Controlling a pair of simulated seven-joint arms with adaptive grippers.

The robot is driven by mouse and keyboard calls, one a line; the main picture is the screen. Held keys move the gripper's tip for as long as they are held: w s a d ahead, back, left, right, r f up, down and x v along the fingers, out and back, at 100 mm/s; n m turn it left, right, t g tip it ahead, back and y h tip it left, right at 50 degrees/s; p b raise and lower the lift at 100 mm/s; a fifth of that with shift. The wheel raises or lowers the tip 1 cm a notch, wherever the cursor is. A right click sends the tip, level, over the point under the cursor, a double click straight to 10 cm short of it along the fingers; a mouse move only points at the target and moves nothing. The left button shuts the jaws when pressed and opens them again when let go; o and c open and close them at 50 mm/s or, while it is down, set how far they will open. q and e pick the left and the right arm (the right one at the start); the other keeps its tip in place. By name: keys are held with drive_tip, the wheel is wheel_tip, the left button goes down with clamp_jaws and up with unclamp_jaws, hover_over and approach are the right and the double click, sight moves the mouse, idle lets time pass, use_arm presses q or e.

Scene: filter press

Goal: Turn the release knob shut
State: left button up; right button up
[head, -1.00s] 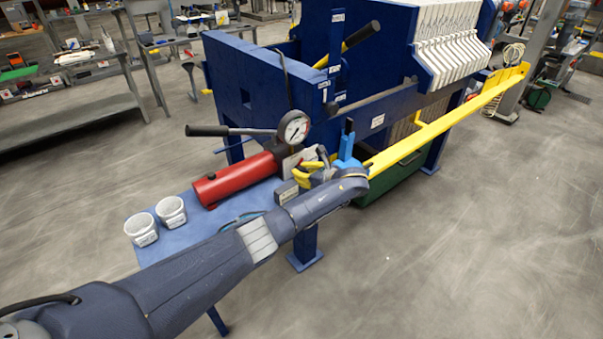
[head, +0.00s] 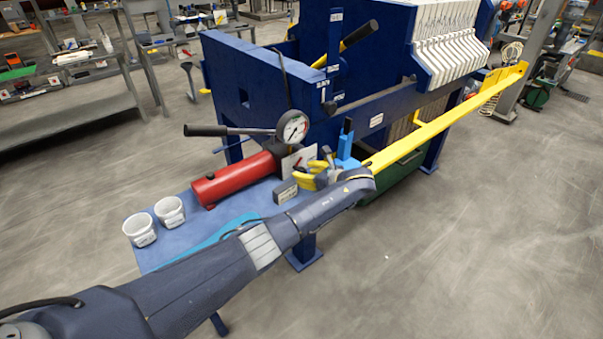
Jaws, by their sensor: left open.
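The red pump cylinder (head: 236,180) lies on the blue bench, with a round pressure gauge (head: 293,127) above its right end. A white plate (head: 291,163) with a small red mark stands below the gauge. The release knob cannot be told apart clearly; the gripper and wrist crowd that spot. My left gripper (head: 315,172), with yellow fingers, is open just right of the plate and pump end. Whether it touches anything there cannot be told. My right gripper is not in view.
A black pump handle (head: 207,130) sticks out left of the gauge. A light blue block (head: 346,152) and a long yellow bar (head: 445,118) are right of the gripper. The blue press frame (head: 243,70) rises behind.

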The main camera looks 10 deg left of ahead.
use_arm(q)
drive_tip(key=v, duration=0.9)
drive_tip(key=shift+s+d, duration=0.1)
drive_tip(key=shift+d, duration=0.05)
drive_tip(key=shift+r, duration=0.1)
drive_tip(key=w+d+r+m, duration=0.1)
drive_tip(key=d+r, duration=0.3)
drive_tip(key=d, duration=0.1)
drive_tip(key=shift+m+g+y, duration=0.5)
drive_tip(key=shift+m+g, duration=0.2)
drive_tip(key=shift+g, duration=0.1)
drive_tip(key=x, duration=0.6)
drive_tip(key=s+f+x, duration=0.1)
drive_tip(key=x, duration=1)
drive_tip(key=shift+s+a+f, duration=0.15)
drive_tip(key=shift+a+f, duration=0.05)
drive_tip(key=shift+f, duration=0.3)
clamp_jaws()
